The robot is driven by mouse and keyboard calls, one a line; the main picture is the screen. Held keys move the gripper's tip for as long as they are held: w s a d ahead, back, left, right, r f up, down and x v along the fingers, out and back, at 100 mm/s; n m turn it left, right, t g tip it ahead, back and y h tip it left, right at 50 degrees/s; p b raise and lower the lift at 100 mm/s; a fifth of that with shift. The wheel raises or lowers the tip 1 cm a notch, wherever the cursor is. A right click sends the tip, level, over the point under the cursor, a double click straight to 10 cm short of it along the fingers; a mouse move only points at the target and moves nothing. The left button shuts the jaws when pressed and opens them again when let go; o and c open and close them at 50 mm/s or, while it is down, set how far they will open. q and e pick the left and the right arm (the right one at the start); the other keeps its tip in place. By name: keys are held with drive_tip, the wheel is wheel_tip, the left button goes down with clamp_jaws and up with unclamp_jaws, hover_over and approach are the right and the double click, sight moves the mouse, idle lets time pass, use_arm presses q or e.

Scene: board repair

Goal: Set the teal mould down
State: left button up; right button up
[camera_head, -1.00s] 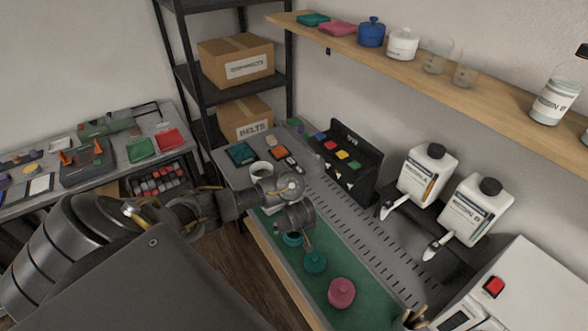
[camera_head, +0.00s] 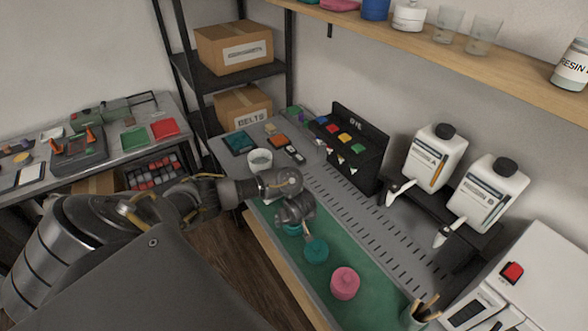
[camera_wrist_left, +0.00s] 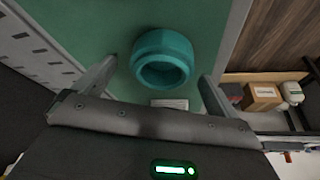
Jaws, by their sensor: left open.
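In the head view a round teal mould (camera_head: 316,250) sits on the green mat, and a second teal piece (camera_head: 291,229) shows partly behind my left gripper (camera_head: 303,233). The wrist view shows a hollow teal ring-shaped piece (camera_wrist_left: 163,60) with its opening towards the camera. My left gripper (camera_wrist_left: 158,72) is open, with one finger to each side of this piece and visible gaps between. I cannot tell for certain which teal piece in the head view this is. My right gripper is not in view.
A pink mould (camera_head: 345,283) stands on the mat (camera_head: 283,262) nearer the front. A white cup (camera_head: 260,161), a black rack (camera_head: 352,150) and two white dispenser bottles (camera_head: 437,158) stand farther back. A pot with sticks (camera_head: 415,315) is at the bottom right.

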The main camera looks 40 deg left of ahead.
use_arm(q)
drive_tip(key=shift+x, duration=1.05)
drive_tip(key=shift+a, duration=0.1)
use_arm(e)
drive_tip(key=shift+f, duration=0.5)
use_arm(q)
drive_tip(key=shift+r, duration=0.1)
drive_tip(key=c, duration=1.2)
